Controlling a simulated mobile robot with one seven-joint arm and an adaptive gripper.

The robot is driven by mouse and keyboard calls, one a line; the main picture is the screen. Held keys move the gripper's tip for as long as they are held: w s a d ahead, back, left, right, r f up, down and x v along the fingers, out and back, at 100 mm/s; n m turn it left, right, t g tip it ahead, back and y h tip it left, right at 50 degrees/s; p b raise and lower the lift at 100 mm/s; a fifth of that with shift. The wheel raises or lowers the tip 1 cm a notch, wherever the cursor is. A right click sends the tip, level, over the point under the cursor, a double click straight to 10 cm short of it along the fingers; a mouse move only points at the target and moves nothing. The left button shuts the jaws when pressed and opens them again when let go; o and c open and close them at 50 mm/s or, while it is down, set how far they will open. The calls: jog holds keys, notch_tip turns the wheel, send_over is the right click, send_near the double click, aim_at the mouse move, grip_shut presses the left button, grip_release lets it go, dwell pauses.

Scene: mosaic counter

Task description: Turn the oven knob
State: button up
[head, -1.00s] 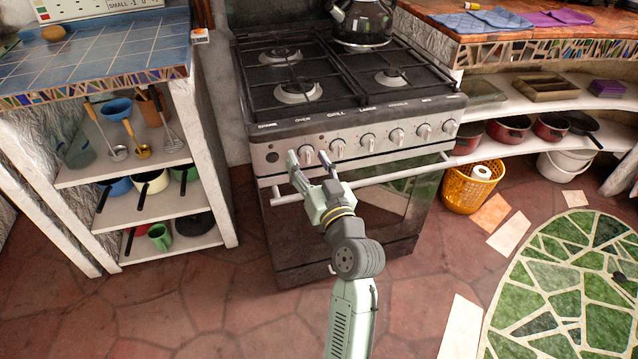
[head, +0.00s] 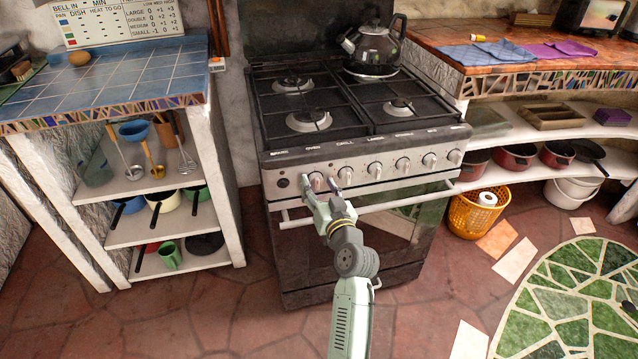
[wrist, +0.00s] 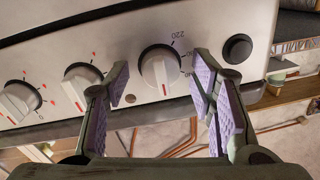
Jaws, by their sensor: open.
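The oven knob (head: 316,179) is a round silver knob at the left end of the cooker's knob row, under the word OVEN. In the wrist view the oven knob (wrist: 159,69) has a red mark and temperature numbers around it, including 220. My gripper (head: 319,186) is at the cooker front, close to this knob. In the wrist view my gripper (wrist: 160,88) is open, with purple-padded fingers on either side of the knob. I see gaps between knob and pads there; the exact depth is unclear. The fingers partly hide the knob in the head view.
A black button (wrist: 237,48) sits beside the oven knob, and another knob (wrist: 82,84) is on its other side. The oven door handle (head: 400,200) runs below the panel. A kettle (head: 373,48) stands on the hob. Shelves flank the cooker; the floor in front is clear.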

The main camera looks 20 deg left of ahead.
jog(key=shift+c, duration=0.4)
jog(key=c, duration=1.1)
